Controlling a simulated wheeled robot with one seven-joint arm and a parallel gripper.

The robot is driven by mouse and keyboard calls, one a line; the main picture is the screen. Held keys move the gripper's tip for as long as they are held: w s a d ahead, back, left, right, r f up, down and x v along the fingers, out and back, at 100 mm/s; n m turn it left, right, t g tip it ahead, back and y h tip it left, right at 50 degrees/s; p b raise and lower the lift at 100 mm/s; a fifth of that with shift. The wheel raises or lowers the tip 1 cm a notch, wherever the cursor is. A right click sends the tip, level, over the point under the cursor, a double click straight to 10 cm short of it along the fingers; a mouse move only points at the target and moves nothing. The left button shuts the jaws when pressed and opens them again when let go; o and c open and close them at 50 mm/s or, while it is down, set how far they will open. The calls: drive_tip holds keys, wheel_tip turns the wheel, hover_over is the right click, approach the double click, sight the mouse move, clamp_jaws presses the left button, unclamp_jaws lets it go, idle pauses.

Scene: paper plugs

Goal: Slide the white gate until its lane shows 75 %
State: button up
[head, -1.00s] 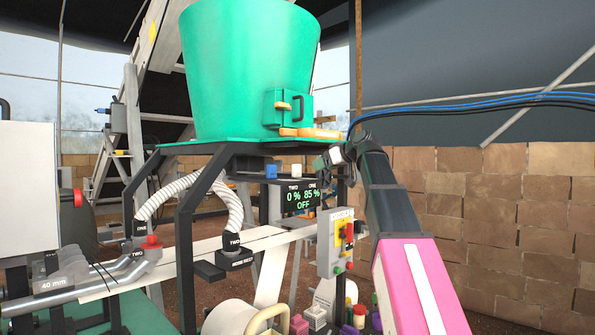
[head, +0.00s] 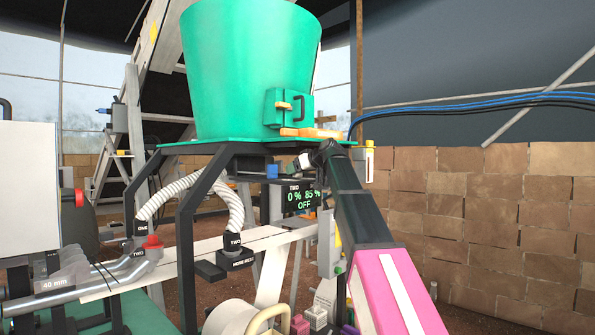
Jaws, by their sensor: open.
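Under the green hopper (head: 250,70), a blue block (head: 271,171) sits at the front edge of its stand. A small pale block, which looks like the white gate (head: 304,162), shows just right of it, close against my gripper. My gripper (head: 315,157) is open, small in view and partly hidden by my own arm. I cannot tell whether its fingers touch or straddle the white gate. The dark display (head: 299,198) below reads 0 % under TWO, 85 % beside it, and OFF. The label above 85 % is covered.
A yellow and white bottle-like thing (head: 367,160) stands at the stand's right edge. Ribbed hoses (head: 225,205) hang at left.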

drive_tip(key=c, duration=1.2)
drive_tip(key=shift+w+a, duration=0.1)
drive_tip(key=shift+a, duration=0.05)
clamp_jaws()
drive_tip(key=o, duration=1.2)
unclamp_jaws()
drive_tip(key=v, duration=0.5)
drive_tip(key=shift+s+d, duration=0.3)
drive_tip(key=s+d, duration=0.7)
drive_tip(key=d, duration=0.1)
drive_tip(key=shift+s, duration=0.4)
